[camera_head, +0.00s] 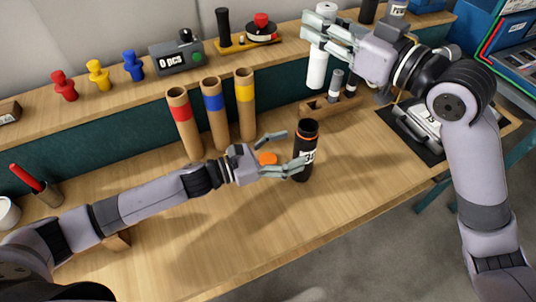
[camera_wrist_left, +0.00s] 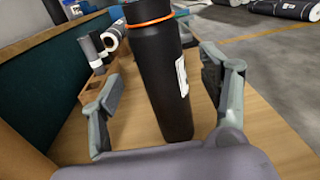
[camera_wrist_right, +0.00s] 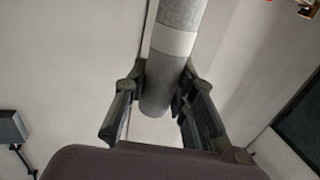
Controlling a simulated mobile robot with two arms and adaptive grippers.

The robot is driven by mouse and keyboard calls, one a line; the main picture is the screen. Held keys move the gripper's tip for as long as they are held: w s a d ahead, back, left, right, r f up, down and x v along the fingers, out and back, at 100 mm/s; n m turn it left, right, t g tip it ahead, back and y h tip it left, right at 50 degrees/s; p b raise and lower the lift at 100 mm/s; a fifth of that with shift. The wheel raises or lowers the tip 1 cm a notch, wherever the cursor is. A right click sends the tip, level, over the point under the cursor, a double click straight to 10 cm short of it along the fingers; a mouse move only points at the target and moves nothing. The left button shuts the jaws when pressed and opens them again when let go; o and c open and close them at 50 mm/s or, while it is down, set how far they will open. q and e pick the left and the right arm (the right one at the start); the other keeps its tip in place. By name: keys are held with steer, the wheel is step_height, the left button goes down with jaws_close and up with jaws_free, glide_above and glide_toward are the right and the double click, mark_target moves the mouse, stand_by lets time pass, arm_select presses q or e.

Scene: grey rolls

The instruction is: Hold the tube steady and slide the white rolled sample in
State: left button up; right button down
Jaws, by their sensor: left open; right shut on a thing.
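The black tube (camera_head: 305,152) stands upright on the bench with an orange ring near its top, a white label and a dark open mouth. My left gripper (camera_head: 286,150) is open, its fingers on either side of the tube. In the left wrist view the tube (camera_wrist_left: 160,80) stands between the fingers with gaps visible on both sides. My right gripper (camera_head: 318,36) is shut on the white rolled sample (camera_head: 317,70), held upright above the bench, higher than the tube and slightly right of it. In the right wrist view the roll (camera_wrist_right: 176,75) looks grey with a pale band.
An orange cap (camera_head: 267,158) lies by my left gripper. A wooden rack (camera_head: 322,112) with grey rolls stands behind the tube.

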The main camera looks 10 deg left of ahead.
mark_target(326, 62)
arm_select(q)
steer(key=x, duration=0.5)
steer(key=shift+c, duration=0.5)
steer(key=c, duration=1.2)
steer(key=shift+c, duration=0.2)
arm_select(e)
steer(key=shift+n+g+y, duration=0.3)
steer(key=shift+n+g, duration=0.1)
steer(key=shift+g, duration=0.1)
steer(key=shift+f, duration=3.1)
